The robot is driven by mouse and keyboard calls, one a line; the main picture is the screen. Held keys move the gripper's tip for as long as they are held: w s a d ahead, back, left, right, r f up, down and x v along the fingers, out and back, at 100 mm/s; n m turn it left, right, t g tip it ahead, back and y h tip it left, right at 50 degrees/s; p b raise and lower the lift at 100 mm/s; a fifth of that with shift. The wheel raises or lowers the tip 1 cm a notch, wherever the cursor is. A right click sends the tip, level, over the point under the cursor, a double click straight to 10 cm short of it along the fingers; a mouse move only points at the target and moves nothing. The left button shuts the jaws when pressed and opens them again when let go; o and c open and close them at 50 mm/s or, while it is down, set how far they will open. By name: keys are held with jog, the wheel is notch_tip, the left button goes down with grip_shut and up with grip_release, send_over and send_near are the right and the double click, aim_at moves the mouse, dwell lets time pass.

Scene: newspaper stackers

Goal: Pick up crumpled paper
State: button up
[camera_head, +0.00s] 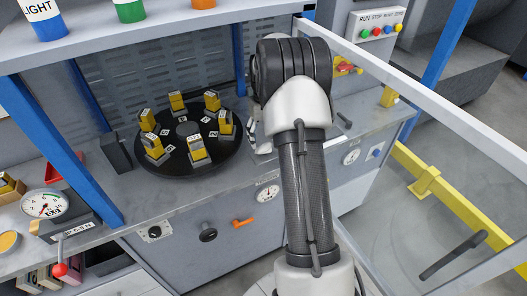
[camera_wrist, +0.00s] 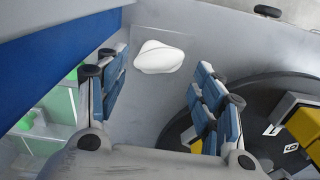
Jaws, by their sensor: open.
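A small white, rounded lump, which looks like the crumpled paper (camera_wrist: 158,57), lies on the grey surface in the wrist view. My gripper (camera_wrist: 160,82) is open, with its two blue-padded fingers spread wide and nothing between them. The paper shows beyond the fingertips, in line with the gap and apart from both fingers. In the head view, my arm covers most of the gripper, and I cannot make out the paper clearly there.
A black turntable (camera_head: 229,157) with several yellow blocks stands on the grey workbench (camera_head: 180,203), left of my arm. It lies close to the right finger in the wrist view (camera_wrist: 258,100). Blue posts (camera_head: 66,160) and an overhead shelf (camera_head: 165,33) border the bench.

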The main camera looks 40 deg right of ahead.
aim_at(264, 146)
notch_tip(264, 146, down, 6)
jog(key=shift+r+b, duration=0.1)
jog(key=shift+b, duration=0.7)
jog(key=c, duration=0.6)
